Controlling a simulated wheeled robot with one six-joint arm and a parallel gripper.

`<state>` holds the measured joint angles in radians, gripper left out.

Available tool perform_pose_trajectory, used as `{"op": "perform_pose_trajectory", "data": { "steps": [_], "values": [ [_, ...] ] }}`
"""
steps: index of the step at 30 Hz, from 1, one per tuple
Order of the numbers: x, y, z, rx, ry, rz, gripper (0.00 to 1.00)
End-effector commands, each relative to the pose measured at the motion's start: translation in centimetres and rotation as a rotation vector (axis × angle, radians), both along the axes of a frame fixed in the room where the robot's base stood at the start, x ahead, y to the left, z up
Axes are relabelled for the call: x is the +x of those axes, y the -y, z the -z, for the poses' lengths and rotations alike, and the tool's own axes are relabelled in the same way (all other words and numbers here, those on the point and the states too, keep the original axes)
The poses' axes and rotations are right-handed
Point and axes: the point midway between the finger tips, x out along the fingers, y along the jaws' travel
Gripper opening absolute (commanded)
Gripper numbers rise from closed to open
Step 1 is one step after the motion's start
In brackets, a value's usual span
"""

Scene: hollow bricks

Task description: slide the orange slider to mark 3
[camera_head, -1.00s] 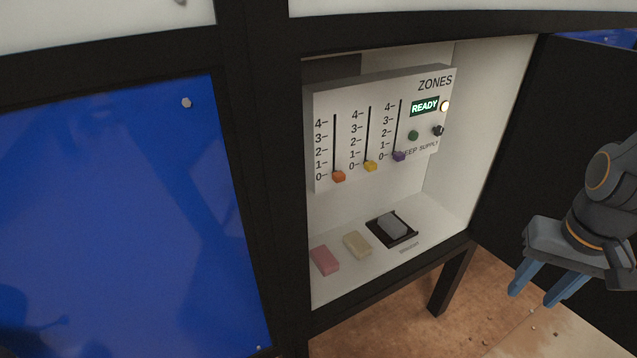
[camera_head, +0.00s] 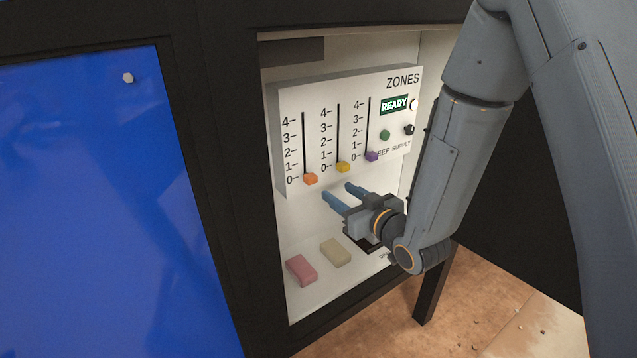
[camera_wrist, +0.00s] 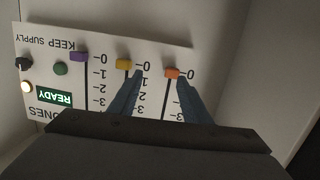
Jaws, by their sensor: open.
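The orange slider (camera_head: 310,179) sits at mark 0, the bottom of the leftmost track on the white ZONES panel (camera_head: 292,98). Marks 0 to 4 run up beside the track. My gripper (camera_head: 341,192) is inside the cabinet, open and empty, in front of and below the panel, to the right of the orange slider in the head view. In the wrist view, upside down, the orange slider (camera_wrist: 172,73) lies beyond the fingertips (camera_wrist: 160,78), close to one of them in the picture. I cannot tell whether they touch. The lower part of its track is partly hidden by a finger.
The yellow slider (camera_head: 343,167) and purple slider (camera_head: 371,156) also sit at 0. A green READY display (camera_head: 394,105), a green button (camera_head: 384,135) and a black knob (camera_head: 409,129) are at right. A pink block (camera_head: 301,270) and a cream block (camera_head: 335,252) lie on the shelf below.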

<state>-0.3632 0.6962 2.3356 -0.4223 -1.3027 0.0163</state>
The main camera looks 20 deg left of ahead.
Motion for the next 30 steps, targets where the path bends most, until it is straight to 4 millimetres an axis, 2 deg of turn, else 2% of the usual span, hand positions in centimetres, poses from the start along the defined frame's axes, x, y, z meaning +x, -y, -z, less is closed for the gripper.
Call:
{"op": "perform_pose_trajectory", "data": {
  "steps": [3, 6, 11, 18, 24, 30],
  "values": [
    [-0.5, -1.3, -0.1, 0.082, 0.049, -0.057, 0.44],
    [-0.4, -1.4, -0.4, 0.124, 0.068, -0.08, 0.44],
    [0.7, -1.8, -0.6, 0.143, 0.074, -0.086, 0.44],
    [2.7, -5.1, -0.7, 0.138, 0.076, -0.089, 0.44],
    [4.0, -6.9, -0.7, 0.135, 0.077, -0.087, 0.44],
    [4.7, -7.0, -0.6, 0.137, 0.075, -0.085, 0.44]
  ]
}}
